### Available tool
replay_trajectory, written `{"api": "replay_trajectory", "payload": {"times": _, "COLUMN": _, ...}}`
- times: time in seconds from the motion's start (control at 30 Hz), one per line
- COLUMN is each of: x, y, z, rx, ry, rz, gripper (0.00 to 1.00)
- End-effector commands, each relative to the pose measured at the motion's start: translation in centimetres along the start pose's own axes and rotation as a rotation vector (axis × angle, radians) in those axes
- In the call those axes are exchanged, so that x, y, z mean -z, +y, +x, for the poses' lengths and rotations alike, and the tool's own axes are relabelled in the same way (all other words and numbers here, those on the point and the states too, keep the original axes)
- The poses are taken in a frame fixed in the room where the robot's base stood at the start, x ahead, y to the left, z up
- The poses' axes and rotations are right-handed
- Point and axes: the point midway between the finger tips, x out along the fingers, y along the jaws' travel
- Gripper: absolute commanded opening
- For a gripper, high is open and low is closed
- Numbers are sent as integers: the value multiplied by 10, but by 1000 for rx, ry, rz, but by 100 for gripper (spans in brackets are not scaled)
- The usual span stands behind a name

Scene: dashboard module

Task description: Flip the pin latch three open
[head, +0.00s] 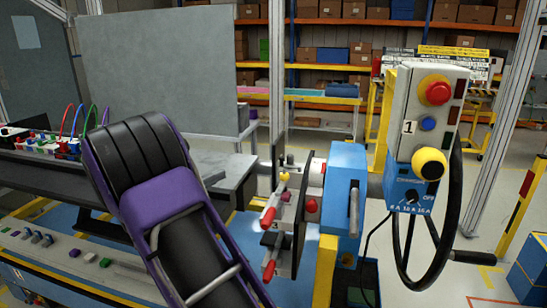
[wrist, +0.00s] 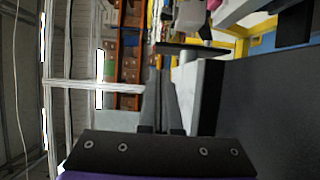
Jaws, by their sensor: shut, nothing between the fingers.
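A dark upright panel (head: 291,235) stands right of my arm in the head view. It carries several small latches and handles: a red-tipped lever (head: 268,217), a lower red-tipped lever (head: 270,270), a yellow knob (head: 284,176) and a red knob (head: 311,205). I cannot tell which is pin latch three, or whether it is open. My gripper shows in the wrist view (wrist: 161,72), its two dark fingers together with nothing held. In the head view my purple and black arm fills the middle, and I cannot make out the fingertips. No clear contact with a latch shows.
A blue block (head: 345,190) sits right of the panel. A grey control box (head: 425,110) with red and yellow buttons and a black wheel (head: 455,190) stand further right. Left are a dark bench (head: 50,175) with coloured cables and a grey board (head: 155,75). Shelves stand behind.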

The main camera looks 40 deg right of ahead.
Motion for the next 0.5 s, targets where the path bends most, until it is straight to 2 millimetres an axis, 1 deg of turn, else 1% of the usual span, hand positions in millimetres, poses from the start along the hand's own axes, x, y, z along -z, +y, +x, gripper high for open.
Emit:
{"api": "replay_trajectory", "payload": {"times": 0.37, "x": 1, "y": 0, "z": 1, "rx": -3, "ry": 1, "rz": 3, "gripper": 0}}
{"api": "replay_trajectory", "payload": {"times": 0.5, "x": 0, "y": 0, "z": 10, "rx": -3, "ry": 0, "rz": 2, "gripper": 0}}
